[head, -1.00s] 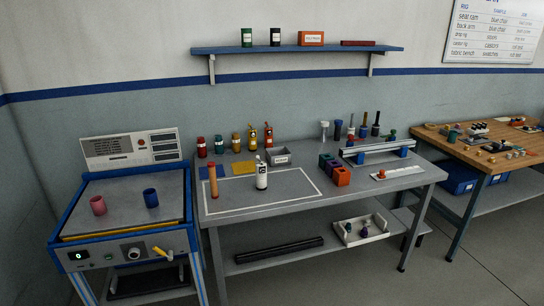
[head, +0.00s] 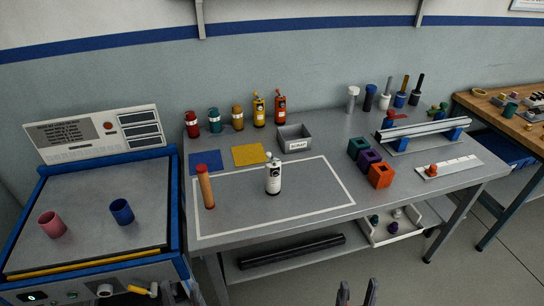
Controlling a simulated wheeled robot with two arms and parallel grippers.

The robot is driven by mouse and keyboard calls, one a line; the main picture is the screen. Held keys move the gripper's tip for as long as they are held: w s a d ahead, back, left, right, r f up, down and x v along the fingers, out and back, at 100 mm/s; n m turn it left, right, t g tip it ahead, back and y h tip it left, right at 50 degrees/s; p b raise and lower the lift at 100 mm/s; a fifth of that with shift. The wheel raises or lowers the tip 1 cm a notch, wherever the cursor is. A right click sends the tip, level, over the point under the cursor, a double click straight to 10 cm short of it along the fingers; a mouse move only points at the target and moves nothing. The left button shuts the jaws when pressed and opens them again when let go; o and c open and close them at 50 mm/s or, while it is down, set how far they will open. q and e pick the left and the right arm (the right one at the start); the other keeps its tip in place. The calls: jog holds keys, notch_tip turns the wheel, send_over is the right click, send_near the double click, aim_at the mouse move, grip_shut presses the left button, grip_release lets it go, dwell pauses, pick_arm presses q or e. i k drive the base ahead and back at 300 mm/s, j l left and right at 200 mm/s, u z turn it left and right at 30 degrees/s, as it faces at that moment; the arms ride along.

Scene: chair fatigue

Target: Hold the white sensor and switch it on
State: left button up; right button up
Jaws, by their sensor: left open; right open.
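The white sensor appears to be the upright white bottle-shaped device (head: 273,178) with a dark label and a small knob on top. It stands inside the white outlined rectangle on the grey bench (head: 260,232). Its switch is too small to make out. My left gripper (head: 180,292) is at the bottom edge in front of the blue machine, partly cut off, open and apart from the sensor. My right gripper (head: 357,291) is at the bottom edge below the bench front, open, empty and well short of the sensor.
An orange cylinder with a red top (head: 206,187) stands left of the sensor. A grey bin (head: 294,138) and several coloured bottles are behind it. Orange (head: 381,175), purple and green blocks stand to the right. The outlined area around the sensor is mostly clear.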

aim_at(273, 185)
jog(key=i+l+u, duration=0.25)
jog(key=i+l, duration=0.2)
jog(key=i+l+u, duration=0.25)
jog(key=l, duration=0.3)
jog(key=i, duration=0.1)
